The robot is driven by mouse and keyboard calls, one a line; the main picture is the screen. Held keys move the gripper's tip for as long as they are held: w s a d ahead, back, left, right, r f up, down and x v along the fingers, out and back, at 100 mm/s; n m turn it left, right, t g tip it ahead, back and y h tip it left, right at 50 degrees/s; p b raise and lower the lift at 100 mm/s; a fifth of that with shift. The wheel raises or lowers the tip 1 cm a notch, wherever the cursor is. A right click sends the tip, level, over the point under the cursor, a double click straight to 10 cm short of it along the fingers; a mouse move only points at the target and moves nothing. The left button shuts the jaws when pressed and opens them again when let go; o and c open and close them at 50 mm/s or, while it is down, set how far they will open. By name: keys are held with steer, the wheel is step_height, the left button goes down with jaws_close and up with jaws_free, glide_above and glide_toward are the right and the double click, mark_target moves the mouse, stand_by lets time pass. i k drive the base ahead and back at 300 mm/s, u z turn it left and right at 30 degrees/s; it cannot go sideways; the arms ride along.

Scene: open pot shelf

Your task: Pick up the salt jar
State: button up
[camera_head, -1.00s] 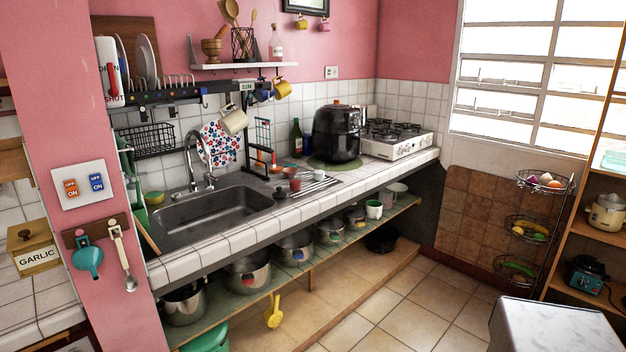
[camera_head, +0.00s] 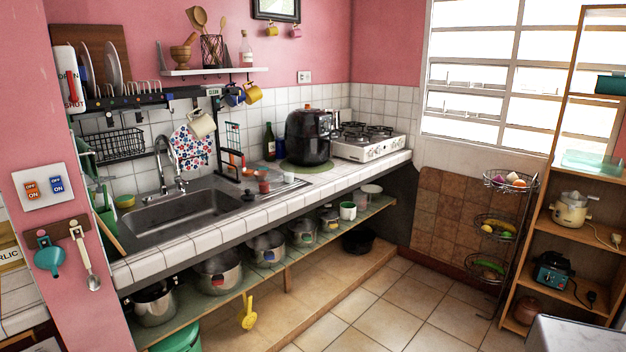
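I cannot make out a jar marked as salt anywhere in this view. A wooden box with a label ending in "LIC" (camera_head: 10,257) is cut off at the left edge. A small clear bottle (camera_head: 245,52) stands on the white wall shelf (camera_head: 215,71), but I cannot tell what it holds. My gripper is not in view.
The tiled counter (camera_head: 207,238) holds the sink (camera_head: 180,215), a black air fryer (camera_head: 306,138) and a white stove (camera_head: 370,142). Several pots stand on the lower shelf (camera_head: 262,275). A wooden rack (camera_head: 590,245) stands at right. A pale tabletop (camera_head: 575,335) fills the bottom right corner. The floor between is clear.

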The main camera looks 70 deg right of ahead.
mark_target(288, 170)
steer(key=z, duration=0.3)
steer(key=k, duration=0.95)
steer(key=z, duration=0.6)
steer(key=i, duration=1.9)
steer(key=u, duration=0.35)
